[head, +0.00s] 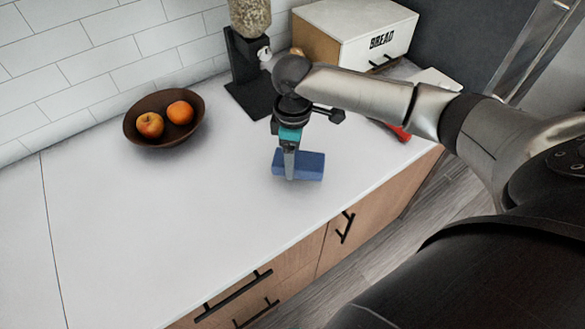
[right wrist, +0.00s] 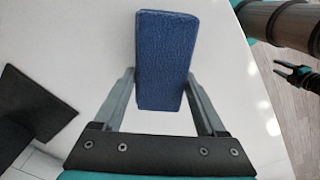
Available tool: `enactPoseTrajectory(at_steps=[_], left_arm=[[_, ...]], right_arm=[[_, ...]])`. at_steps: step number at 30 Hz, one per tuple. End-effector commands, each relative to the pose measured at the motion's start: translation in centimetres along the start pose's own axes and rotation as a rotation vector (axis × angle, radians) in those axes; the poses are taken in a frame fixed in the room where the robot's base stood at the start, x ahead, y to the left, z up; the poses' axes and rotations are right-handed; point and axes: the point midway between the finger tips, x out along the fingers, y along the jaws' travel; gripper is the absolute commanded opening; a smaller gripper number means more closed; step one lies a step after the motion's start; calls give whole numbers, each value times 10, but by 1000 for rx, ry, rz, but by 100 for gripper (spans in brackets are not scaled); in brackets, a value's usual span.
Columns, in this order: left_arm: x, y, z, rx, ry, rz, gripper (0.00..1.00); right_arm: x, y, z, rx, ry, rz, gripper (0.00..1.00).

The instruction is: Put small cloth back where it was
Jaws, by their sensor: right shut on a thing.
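A blue block-shaped folded cloth (head: 308,165) is at the front middle of the white counter; it also shows in the right wrist view (right wrist: 165,62). My right gripper (head: 289,172) points down over it and is shut on it, with a finger on each side in the right wrist view (right wrist: 165,95). I cannot tell whether the cloth touches the counter or is just above it. My left gripper (right wrist: 298,76) seems to show small over the floor at the upper right of the right wrist view; its finger opening is unclear.
A brown bowl (head: 143,105) with two fruits stands at the back left. A dark dispenser (head: 249,80) and a bread box (head: 365,33) stand at the back. A red-handled item (head: 398,132) lies partly behind my arm. The counter's left (head: 130,220) is clear.

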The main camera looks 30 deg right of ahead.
Motion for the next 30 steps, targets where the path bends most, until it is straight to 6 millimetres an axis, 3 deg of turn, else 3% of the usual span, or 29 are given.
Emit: enactPoseTrajectory(at_steps=[10,21,22,28,30], left_arm=[[7,1,1,0,0,1,50],[6,2,1,1,0,2,50],[6,2,1,1,0,2,50],[6,3,0,1,0,3,50],[6,3,0,1,0,4,50]], right_arm=[[42,0,1,1,-2,-1,29],[46,0,0,0,1,0,29],[45,0,0,0,1,0,77],[45,0,0,0,1,0,100],[45,0,0,0,1,0,100]])
